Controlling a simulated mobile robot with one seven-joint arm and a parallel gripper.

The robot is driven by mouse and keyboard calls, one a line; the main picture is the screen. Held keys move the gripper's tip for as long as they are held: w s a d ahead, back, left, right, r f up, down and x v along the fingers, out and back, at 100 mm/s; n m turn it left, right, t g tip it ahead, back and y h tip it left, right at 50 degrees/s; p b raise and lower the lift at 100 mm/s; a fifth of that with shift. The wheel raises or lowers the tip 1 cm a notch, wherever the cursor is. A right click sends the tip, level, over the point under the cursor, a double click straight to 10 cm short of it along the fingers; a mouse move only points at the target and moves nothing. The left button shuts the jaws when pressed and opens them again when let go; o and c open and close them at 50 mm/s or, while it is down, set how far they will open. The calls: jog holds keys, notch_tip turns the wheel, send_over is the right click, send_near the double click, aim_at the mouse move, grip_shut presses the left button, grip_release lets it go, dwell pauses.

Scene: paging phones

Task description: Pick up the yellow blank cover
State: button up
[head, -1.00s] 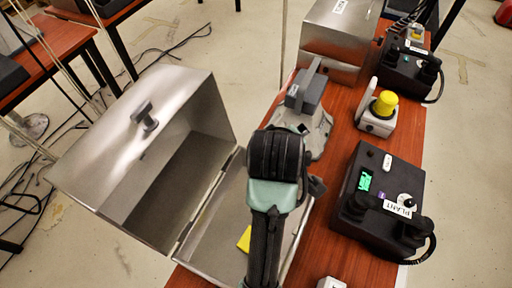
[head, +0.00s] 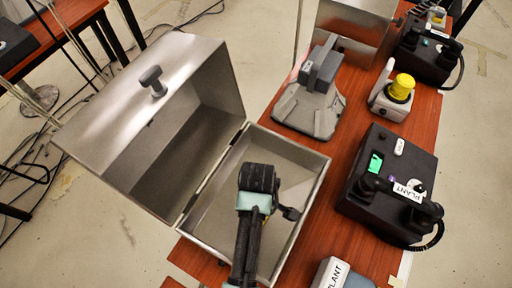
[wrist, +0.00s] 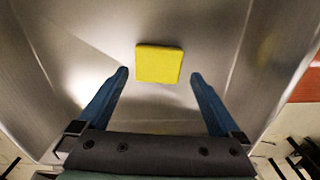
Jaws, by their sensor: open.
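The yellow blank cover (wrist: 159,63) is a small flat square lying on the metal floor of the open box in the wrist view. It sits a little beyond and between my fingertips. My gripper (wrist: 160,76) is open and empty, with one blue finger on each side. In the head view my gripper and wrist (head: 258,190) are over the open metal box (head: 290,150), and the cover is hidden there behind my arm.
The box's raised lid (head: 110,110) stands open on the left. On the wooden table (head: 345,215) to the right are a black PLANT phone (head: 385,180), a yellow-button unit (head: 395,95) and a grey device (head: 313,95). A PLANT-labelled box (head: 340,275) stands at the front.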

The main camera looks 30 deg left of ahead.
jog(key=shift+w+a+f, duration=0.1)
jog(key=shift+f, duration=1.05)
jog(key=shift+w+a+f, duration=0.1)
jog(key=shift+f, duration=1.05)
jog(key=c, duration=1.1)
